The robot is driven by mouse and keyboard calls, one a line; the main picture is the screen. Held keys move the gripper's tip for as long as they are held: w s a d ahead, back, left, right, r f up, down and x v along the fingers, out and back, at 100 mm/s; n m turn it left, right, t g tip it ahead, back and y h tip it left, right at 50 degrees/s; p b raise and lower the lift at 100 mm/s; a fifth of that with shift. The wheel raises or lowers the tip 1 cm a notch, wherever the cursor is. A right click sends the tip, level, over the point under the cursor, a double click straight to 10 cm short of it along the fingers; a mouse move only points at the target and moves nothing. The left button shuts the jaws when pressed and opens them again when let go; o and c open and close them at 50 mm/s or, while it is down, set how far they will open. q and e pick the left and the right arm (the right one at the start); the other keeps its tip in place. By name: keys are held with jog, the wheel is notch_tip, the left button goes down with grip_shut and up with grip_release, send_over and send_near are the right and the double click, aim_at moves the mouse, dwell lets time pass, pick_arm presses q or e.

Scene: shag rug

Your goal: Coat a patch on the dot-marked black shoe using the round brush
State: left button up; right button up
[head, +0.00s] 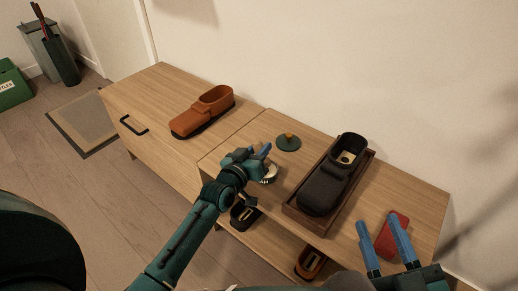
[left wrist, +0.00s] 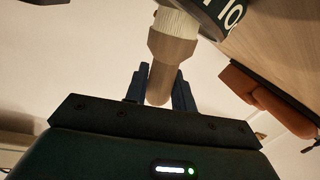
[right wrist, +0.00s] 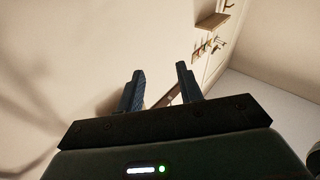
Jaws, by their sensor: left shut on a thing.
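My left gripper (head: 264,154) is shut on the round brush, left of the tray. In the left wrist view the brush shows a brown handle (left wrist: 172,46) between the fingers and pale bristles (left wrist: 178,20). The bristles are at a dark tin with white letters (left wrist: 232,14); I cannot tell whether they touch it. My right gripper (head: 377,222) is open and empty near the cabinet's right front.
A dark green disc with a gold knob (head: 288,142) lies behind my left gripper. A brown shoe (head: 205,108) stands on the left cabinet. A red item (head: 396,225) lies near my right gripper. Other shoes, black (head: 244,217) and brown (head: 309,263), are on the lower shelf.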

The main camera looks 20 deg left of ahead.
aim_at(259, 143)
pick_arm(q)
jog(key=shift+f, duration=0.15)
